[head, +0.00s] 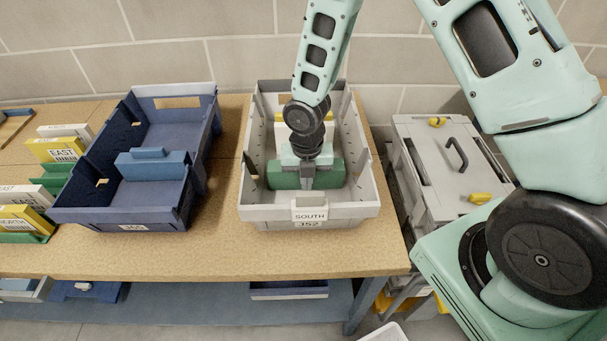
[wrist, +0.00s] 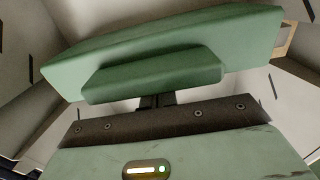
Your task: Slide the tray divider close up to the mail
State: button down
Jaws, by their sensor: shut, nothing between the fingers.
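A pale grey tray (head: 255,213) labelled SOUTH stands on the bench. A green tray divider (head: 330,174) stands across its near part; it fills the upper part of the wrist view (wrist: 250,32), with a smaller green block (wrist: 150,78) on it. The mail, a yellow and white piece (head: 279,117), shows toward the tray's far end, partly hidden by my arm. A gap separates divider and mail. My gripper (head: 308,182) is shut and empty, pointing down inside the tray at the divider's near side. Its fingertips (wrist: 156,102) are at the block's edge; contact cannot be told.
A dark blue tray (head: 75,214) with a blue divider (head: 152,166) stands to the left on the bench (head: 220,250). A grey lidded case (head: 425,130) stands right of the bench. The tray's side walls flank my gripper.

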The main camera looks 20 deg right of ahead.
jog(key=shift+w+d+p, duration=0.35)
jog(key=shift+w+p, duration=0.05)
jog(key=shift+w, duration=0.5)
jog(key=shift+w+d+p, duration=0.4)
jog(key=shift+w+p, duration=0.05)
jog(key=shift+w, duration=0.45)
jog(key=shift+w+d+p, duration=0.35)
jog(key=shift+w+p, duration=0.05)
jog(key=shift+w, duration=0.5)
jog(key=shift+w+d+p, duration=0.2)
jog(key=shift+w+p, duration=0.1)
jog(key=shift+w, duration=0.2)
jog(key=shift+w+d+p, duration=0.2)
jog(key=shift+w+p, duration=0.1)
jog(key=shift+w, duration=0.2)
jog(key=shift+s, duration=0.15)
dwell(0.3)
jog(key=shift+s+a, duration=0.3)
jog(key=shift+s, duration=0.25)
notch_tip(320, 180, up, 13)
jog(key=p, duration=1.1)
